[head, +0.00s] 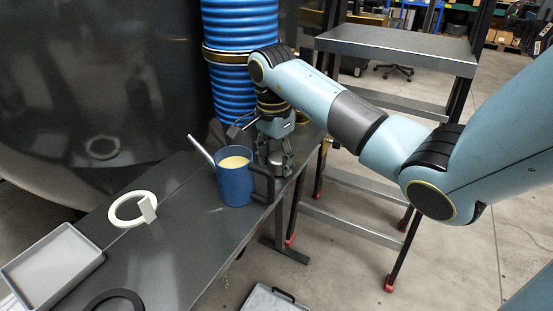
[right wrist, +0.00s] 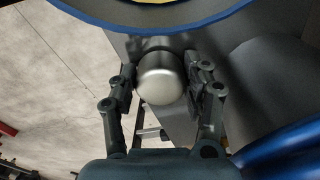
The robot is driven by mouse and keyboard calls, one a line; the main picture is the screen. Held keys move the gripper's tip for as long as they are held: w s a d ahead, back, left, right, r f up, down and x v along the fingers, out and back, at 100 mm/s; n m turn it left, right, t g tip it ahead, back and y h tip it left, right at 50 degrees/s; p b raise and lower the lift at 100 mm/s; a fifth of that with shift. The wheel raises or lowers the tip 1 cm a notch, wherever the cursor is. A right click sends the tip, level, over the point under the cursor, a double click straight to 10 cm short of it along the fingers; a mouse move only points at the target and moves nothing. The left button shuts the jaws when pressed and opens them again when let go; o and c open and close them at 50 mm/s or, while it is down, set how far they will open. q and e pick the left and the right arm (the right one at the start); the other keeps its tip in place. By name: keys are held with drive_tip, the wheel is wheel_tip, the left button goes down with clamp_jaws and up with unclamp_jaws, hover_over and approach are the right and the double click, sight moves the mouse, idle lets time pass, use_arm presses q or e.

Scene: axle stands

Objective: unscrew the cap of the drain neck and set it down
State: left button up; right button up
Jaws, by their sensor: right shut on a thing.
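My right gripper (head: 276,160) points down over the right part of the dark bench, just behind a blue jug. Its fingers are shut on a smooth silver round piece, which looks like the cap (right wrist: 160,80). The cap sits between both fingertips in the right wrist view, and part of it shows low between the fingers in the head view. Whether it touches the bench or a neck under it cannot be told. No drain neck can be made out clearly. My left gripper is not in view.
The blue jug (head: 234,186) with pale yellow contents stands close to the gripper, its handle towards it. A white ring (head: 120,221), a grey tray (head: 78,237) and a black ring (head: 100,301) lie left. A blue ribbed hose (head: 240,22) and steps (head: 395,45) stand behind.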

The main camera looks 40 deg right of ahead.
drive_tip(key=shift+f, duration=0.3)
drive_tip(key=o, duration=1.5)
drive_tip(key=shift+a+r, duration=0.15)
drive_tip(key=shift+r, duration=3.85)
drive_tip(key=shift+w, duration=0.1)
drive_tip(key=shift+r, duration=0.1)
